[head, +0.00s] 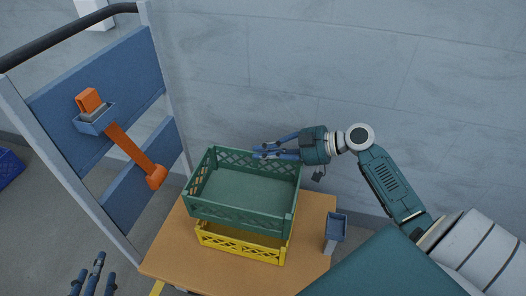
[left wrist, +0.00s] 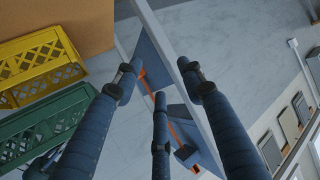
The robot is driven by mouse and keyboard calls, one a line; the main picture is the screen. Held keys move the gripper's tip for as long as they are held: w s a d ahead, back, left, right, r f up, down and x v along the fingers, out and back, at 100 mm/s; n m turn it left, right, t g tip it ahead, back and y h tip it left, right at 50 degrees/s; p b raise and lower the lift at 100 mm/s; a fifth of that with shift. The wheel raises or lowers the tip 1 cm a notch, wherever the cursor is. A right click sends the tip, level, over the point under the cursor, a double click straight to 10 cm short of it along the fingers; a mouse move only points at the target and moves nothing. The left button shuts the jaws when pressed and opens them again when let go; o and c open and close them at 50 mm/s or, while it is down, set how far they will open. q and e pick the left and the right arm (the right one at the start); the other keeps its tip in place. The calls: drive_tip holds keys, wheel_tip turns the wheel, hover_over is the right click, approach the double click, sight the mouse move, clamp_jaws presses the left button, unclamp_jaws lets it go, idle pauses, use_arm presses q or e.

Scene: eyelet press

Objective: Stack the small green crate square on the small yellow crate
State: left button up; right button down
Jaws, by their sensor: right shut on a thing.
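The small green crate (head: 240,215) is over the small yellow crate (head: 240,245), which stands on the wooden table (head: 165,262). A strip of the yellow crate's inside shows below the green crate's front wall; in the left wrist view a narrow gap seems to lie between the green crate (left wrist: 45,125) and the yellow crate (left wrist: 40,62). I cannot tell if they touch. My right gripper (head: 262,153) is shut on the green crate's back rim, near its right corner. My left gripper (head: 92,272) is open and empty, left of the table; its spread fingers fill the left wrist view (left wrist: 158,80).
A small blue-grey bin (head: 335,232) stands on the table, right of the crates. A blue-panelled frame (head: 105,80) with an orange lever (head: 130,150) rises at the left. A grey wall (head: 290,60) stands close behind the table. The table's front left corner is clear.

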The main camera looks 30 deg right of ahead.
drive_tip(key=shift+f+b, duration=0.35)
drive_tip(key=shift+f, duration=0.15)
drive_tip(key=shift+f+b, duration=0.3)
drive_tip(key=shift+f, duration=0.15)
drive_tip(key=shift+f+b, duration=0.35)
drive_tip(key=shift+f, duration=0.15)
drive_tip(key=shift+f+b, duration=0.3)
drive_tip(key=shift+f, duration=0.15)
drive_tip(key=shift+f+b, duration=0.4)
use_arm(q)
wheel_tip(320, 180, up, 21)
drive_tip(key=d+t+h, duration=0.2)
drive_tip(key=t+h, duration=0.1)
drive_tip(key=t, duration=0.7)
drive_tip(key=shift+w+d+m+h, duration=0.3)
drive_tip(key=shift+w+d, duration=0.1)
use_arm(e)
drive_tip(key=shift+f, duration=0.2)
use_arm(q)
drive_tip(key=shift+f, duration=0.1)
drive_tip(key=shift+s+r+t+b, duration=0.35)
drive_tip(key=shift+r+t, duration=0.15)
drive_tip(key=shift+r, duration=0.05)
drive_tip(key=shift+s+r, duration=0.1)
drive_tip(key=shift+r, duration=0.05)
